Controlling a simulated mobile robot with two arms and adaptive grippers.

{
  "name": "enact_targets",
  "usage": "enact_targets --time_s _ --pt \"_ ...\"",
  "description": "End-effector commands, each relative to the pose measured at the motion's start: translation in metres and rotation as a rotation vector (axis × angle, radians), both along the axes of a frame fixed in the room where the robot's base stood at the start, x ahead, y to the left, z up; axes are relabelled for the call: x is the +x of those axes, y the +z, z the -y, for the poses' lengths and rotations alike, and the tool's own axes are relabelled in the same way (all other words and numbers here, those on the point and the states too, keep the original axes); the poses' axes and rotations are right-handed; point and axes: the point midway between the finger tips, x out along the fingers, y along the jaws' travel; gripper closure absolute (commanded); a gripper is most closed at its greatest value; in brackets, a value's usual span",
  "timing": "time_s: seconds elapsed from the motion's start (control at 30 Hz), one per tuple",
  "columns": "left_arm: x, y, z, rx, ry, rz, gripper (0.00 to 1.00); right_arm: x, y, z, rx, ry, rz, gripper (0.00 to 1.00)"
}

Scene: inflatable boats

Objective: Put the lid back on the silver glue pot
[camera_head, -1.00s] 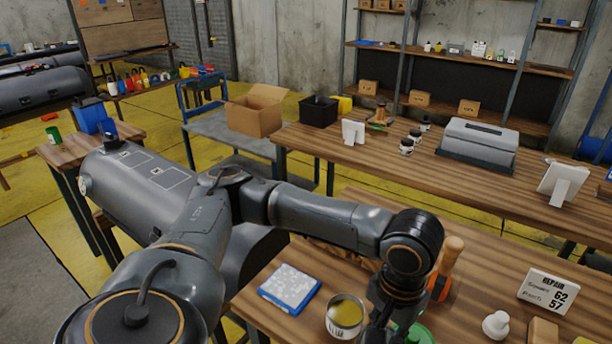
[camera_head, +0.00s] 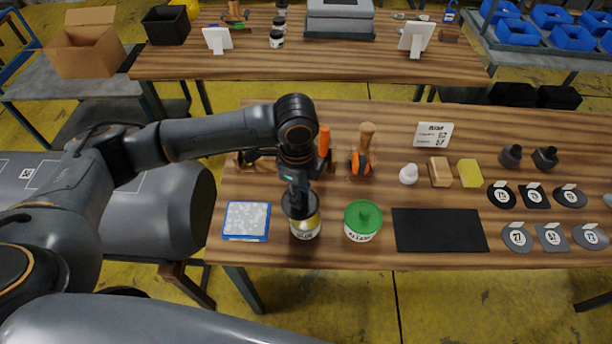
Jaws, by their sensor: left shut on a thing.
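The silver glue pot (camera_head: 306,230) stands near the front edge of the workbench, with yellow showing near its top. My left gripper (camera_head: 299,192) points down over the pot and is shut on a dark grey lid (camera_head: 300,207). The lid covers the far part of the pot's top in the picture. I cannot tell whether it touches the rim. The fingertips are partly hidden by the arm. My right gripper is not in view.
A pot with a green lid (camera_head: 363,218) stands close on the right, and a blue-edged pad (camera_head: 246,220) on the left. A black mat (camera_head: 438,230) lies further right. Orange-handled tools (camera_head: 361,160) stand behind. Patches and small blocks fill the bench's right side.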

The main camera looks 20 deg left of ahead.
Motion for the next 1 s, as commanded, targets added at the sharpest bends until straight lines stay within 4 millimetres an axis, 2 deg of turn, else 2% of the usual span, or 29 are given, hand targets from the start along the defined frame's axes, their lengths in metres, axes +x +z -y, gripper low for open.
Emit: enact_targets --time_s 0.03,0.1,0.23,0.4,0.67,1.0 --pt "0.002 0.007 0.003 0.002 -0.091 -0.003 0.96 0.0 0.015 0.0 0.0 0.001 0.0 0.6" --pt "0.004 0.006 0.006 0.004 -0.215 -0.003 0.96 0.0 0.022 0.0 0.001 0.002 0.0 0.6" --pt "0.007 0.004 0.01 0.01 -0.386 -0.003 0.96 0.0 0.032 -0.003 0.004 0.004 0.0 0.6" --pt "0.009 0.0 0.012 0.013 -0.492 -0.005 0.96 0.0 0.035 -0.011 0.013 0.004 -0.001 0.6" --pt "0.009 -0.011 0.012 0.014 -0.506 -0.003 0.96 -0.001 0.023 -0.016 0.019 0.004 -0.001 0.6" --pt "0.009 -0.037 0.011 0.015 -0.505 -0.003 0.96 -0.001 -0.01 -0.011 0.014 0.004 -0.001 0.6"
